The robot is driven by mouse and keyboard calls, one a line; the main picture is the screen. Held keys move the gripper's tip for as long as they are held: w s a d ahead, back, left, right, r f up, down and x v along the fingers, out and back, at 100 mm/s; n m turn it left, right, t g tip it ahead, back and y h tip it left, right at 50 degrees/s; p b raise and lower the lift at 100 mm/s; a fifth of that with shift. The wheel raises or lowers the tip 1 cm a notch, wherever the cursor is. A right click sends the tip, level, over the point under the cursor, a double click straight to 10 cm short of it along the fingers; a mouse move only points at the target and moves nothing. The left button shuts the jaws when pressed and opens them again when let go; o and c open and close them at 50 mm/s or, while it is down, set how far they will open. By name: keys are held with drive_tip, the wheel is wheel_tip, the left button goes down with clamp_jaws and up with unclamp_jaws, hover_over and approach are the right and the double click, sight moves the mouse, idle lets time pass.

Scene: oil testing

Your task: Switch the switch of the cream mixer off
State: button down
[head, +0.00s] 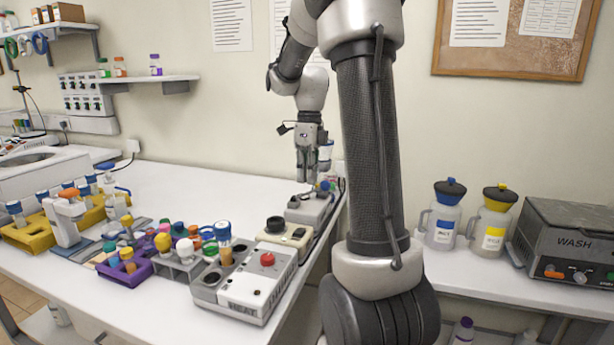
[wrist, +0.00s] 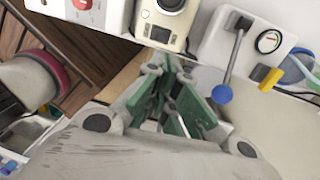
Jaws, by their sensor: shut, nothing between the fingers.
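The cream mixer (head: 287,236) stands near the right edge of the white table, with a dark round cup on top. In the wrist view the cream mixer (wrist: 163,37) is at the top centre, partly cut off, with a small display and dark controls on its face. Its switch is too small to make out clearly. My gripper (head: 308,176) hangs pointing down behind the mixer, over the grey device. In the wrist view my gripper (wrist: 168,95), with green finger pads, is shut and empty, its tips below the mixer in the picture and apart from it.
A grey device (head: 311,209) with a gauge and a blue-knobbed lever (wrist: 222,94) stands beside the mixer. A white heater (head: 258,272) with a red button is in front of it. Tube racks (head: 128,268) fill the table's left. Cables run along the right edge.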

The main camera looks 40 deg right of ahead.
sight(304, 237)
drive_tip(key=shift+s+a+r, duration=0.2)
drive_tip(key=shift+s+a, duration=0.2)
drive_tip(key=shift+a, duration=0.15)
drive_tip(key=f, duration=0.4)
drive_tip(key=a+f, duration=0.1)
drive_tip(key=f, duration=0.4)
drive_tip(key=s+f, duration=0.1)
drive_tip(key=f, duration=0.4)
drive_tip(key=shift+a, duration=0.2)
drive_tip(key=shift+s+a+f, duration=0.15)
drive_tip(key=shift+f, duration=0.15)
